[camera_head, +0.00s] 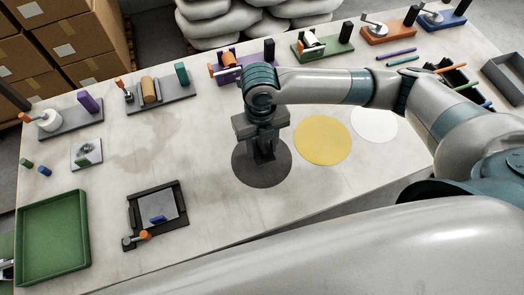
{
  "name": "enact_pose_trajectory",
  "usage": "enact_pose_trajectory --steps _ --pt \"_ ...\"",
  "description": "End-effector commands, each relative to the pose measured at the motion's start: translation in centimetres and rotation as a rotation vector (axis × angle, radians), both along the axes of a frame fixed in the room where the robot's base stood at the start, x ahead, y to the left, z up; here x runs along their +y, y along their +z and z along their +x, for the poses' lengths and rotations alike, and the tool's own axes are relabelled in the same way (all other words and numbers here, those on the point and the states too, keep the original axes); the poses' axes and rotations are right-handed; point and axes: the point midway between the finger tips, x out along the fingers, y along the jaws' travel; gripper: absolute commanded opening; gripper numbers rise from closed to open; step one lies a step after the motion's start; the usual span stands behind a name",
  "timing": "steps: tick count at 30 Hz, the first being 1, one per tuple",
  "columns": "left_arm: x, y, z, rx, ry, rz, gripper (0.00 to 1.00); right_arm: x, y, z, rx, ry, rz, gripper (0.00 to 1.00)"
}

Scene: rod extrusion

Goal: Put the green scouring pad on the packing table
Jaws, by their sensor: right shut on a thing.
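The packing table is probably the large pale table (330,205) that fills most of the head view. My right gripper (265,158) points down over a dark grey disc (262,176) near the table's middle. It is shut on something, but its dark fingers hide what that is. I cannot make out a green scouring pad for certain. A small green piece (82,161) lies on a light square plate (87,153) at the left, and I cannot tell what it is. My left gripper is not clearly seen.
A green tray (52,279) stands front left, with a dark-framed fixture (180,238) beside it. Yellow (322,143) and white (376,125) discs lie to the right. Several devices with coloured blocks line the far edge. A grey bin (510,68) and thin rods are at the right.

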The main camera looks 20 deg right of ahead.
Motion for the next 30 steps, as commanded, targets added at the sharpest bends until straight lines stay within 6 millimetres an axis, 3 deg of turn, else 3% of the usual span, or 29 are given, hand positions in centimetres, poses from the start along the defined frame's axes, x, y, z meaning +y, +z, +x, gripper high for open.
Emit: enact_pose_trajectory --steps 8,19,30 --pt "0.1 0.1 -0.2 0.003 0.000 0.002 0.26 0.0 -0.2 0.0 0.001 0.000 0.000 0.14" --pt "0.2 1.3 -0.2 0.003 0.001 0.002 0.26 -0.1 -3.8 -0.1 0.001 -0.001 -0.001 0.14" --pt "0.2 1.2 -0.2 0.003 0.001 0.002 0.26 -0.1 -4.2 0.0 -0.001 0.000 0.000 0.14"
